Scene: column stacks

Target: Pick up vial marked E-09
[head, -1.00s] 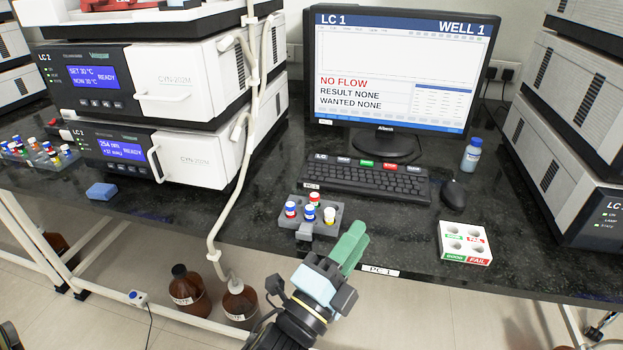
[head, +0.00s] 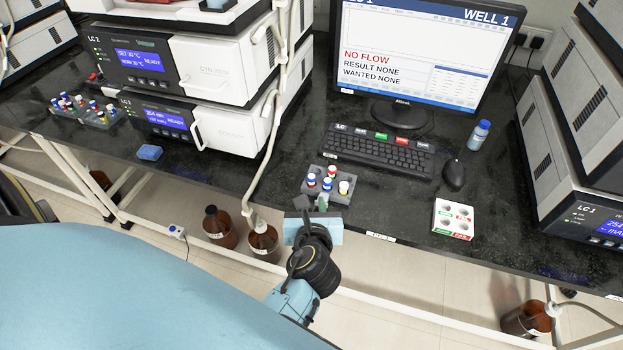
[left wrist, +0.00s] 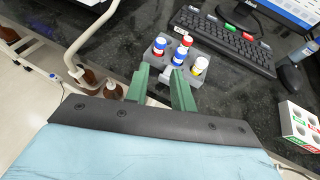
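A grey vial rack (head: 345,198) stands near the bench's front edge and holds several vials. They are a red-capped vial (head: 332,171), two blue-capped vials (head: 311,181) (head: 327,184) and a white-capped vial with yellow (head: 344,187). Their markings are too small to read, so I cannot tell which is E-09. My left gripper (head: 314,204) is just in front of the rack. In the left wrist view its green fingers (left wrist: 161,76) are apart with nothing between them, pointing toward the rack (left wrist: 174,76). My right gripper is not in view.
A keyboard (head: 380,150), mouse (head: 453,174) and monitor (head: 415,60) stand behind the rack. A white GOOD/FAIL holder (head: 453,219) is to the right. Stacked instruments (head: 215,125) and another vial rack (head: 98,120) are left. A hanging tube (head: 268,125) runs left of the rack.

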